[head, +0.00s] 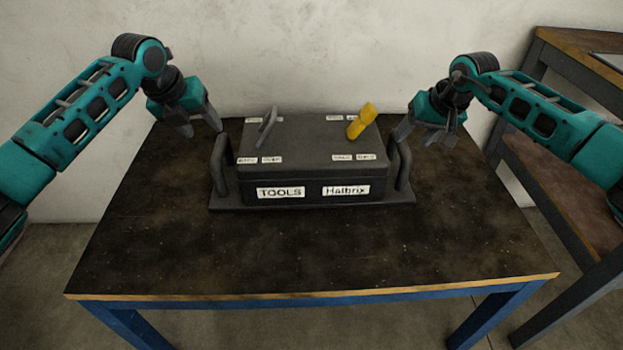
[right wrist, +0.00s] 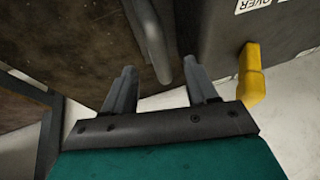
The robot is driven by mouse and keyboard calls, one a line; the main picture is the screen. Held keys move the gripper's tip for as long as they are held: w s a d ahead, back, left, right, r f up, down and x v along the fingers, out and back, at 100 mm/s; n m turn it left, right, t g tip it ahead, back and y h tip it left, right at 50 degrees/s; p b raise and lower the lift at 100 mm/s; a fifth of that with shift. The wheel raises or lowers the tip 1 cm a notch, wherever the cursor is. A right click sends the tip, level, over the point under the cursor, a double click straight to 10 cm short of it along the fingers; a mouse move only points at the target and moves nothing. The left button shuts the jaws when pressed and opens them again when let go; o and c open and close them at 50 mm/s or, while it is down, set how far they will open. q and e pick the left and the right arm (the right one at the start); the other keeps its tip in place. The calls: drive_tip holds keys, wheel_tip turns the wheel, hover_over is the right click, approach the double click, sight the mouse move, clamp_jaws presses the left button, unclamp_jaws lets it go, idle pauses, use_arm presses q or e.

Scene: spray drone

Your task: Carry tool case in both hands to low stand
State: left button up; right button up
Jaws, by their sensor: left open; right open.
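The dark grey tool case (head: 310,165) sits on the dark table (head: 310,250), with white labels reading TOOLS and Halbrix on its front. A grey lever and a yellow lever (head: 361,121) stand tilted on its lid. It has a left handle (head: 219,165) and a right handle (head: 403,167). My left gripper (head: 203,128) is open and empty, above and behind the left handle. My right gripper (head: 424,138) is open, just above and to the right of the right handle. In the right wrist view, the fingers (right wrist: 162,88) are apart, with the handle (right wrist: 152,40) beyond them.
A shelved stand (head: 555,160) with wooden tops is at the right, close to the table. The table is clear in front of the case and to both sides. A pale wall is behind the table.

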drive_tip(key=shift+v, duration=2.05)
